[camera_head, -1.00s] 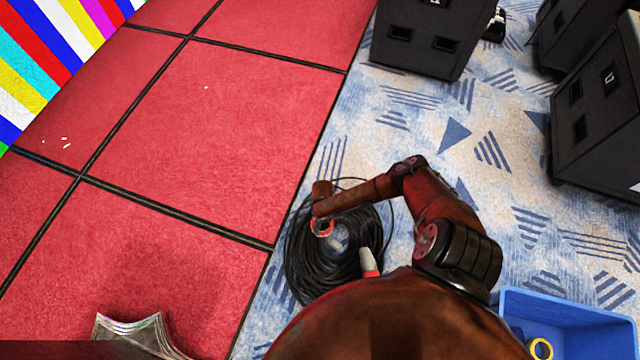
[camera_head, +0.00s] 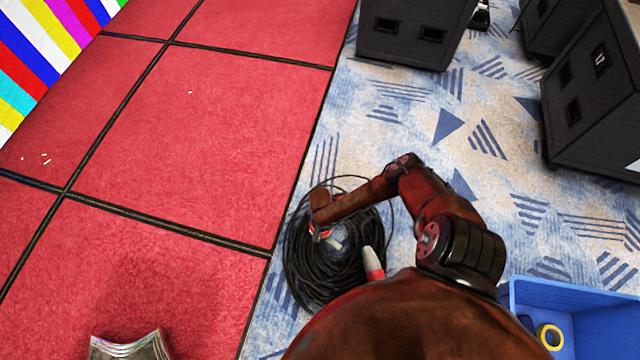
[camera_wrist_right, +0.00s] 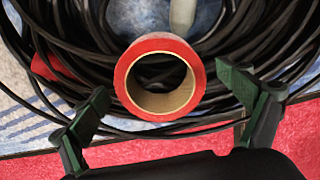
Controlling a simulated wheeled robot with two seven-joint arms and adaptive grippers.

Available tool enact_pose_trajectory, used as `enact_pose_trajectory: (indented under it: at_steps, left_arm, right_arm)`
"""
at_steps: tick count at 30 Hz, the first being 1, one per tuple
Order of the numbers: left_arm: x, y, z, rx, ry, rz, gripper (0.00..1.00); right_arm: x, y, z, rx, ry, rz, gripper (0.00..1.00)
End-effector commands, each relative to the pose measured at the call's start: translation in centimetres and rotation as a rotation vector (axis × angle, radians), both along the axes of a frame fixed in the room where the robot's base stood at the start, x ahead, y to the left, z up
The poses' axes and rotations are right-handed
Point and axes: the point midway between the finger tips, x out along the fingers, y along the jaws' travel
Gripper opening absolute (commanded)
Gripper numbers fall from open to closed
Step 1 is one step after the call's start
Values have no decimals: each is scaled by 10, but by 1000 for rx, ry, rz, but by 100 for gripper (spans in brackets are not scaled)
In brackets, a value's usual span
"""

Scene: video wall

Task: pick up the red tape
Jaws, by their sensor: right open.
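The red tape (camera_wrist_right: 122,78) is a roll with a brown cardboard core, resting on a coil of black cable (camera_wrist_right: 75,25). In the right wrist view its open ring faces the camera. My right gripper (camera_wrist_right: 172,112) is open, with one finger at the lower left of the roll and the other at its right; both look apart from it. In the head view my right gripper (camera_head: 321,226) is over the cable coil (camera_head: 350,275) and mostly hides the tape (camera_head: 322,235). My left gripper is not in view.
A red-and-white connector (camera_head: 373,263) lies on the coil. A blue crate (camera_head: 520,300) with a yellow tape roll (camera_head: 549,337) stands at the lower right. Dark cases (camera_head: 415,35) stand at the back. Red floor panels (camera_head: 200,130) fill the left, with a shiny clear object (camera_head: 130,347) at the bottom.

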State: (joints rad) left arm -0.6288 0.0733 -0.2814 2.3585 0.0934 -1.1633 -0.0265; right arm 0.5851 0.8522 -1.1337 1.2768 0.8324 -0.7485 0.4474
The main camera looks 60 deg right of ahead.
Motion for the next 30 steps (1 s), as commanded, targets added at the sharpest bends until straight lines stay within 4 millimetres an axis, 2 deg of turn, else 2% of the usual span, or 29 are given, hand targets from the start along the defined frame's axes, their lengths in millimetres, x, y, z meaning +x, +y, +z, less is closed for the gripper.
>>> enact_pose_trajectory:
  at_steps: [2,24,30]
  left_arm:
    - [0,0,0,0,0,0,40]
    - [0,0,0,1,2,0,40]
    - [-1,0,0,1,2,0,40]
  right_arm:
    - [0,0,0,0,0,0,91]
    - [0,0,0,0,1,0,41]
    - [0,0,0,-1,0,0,40]
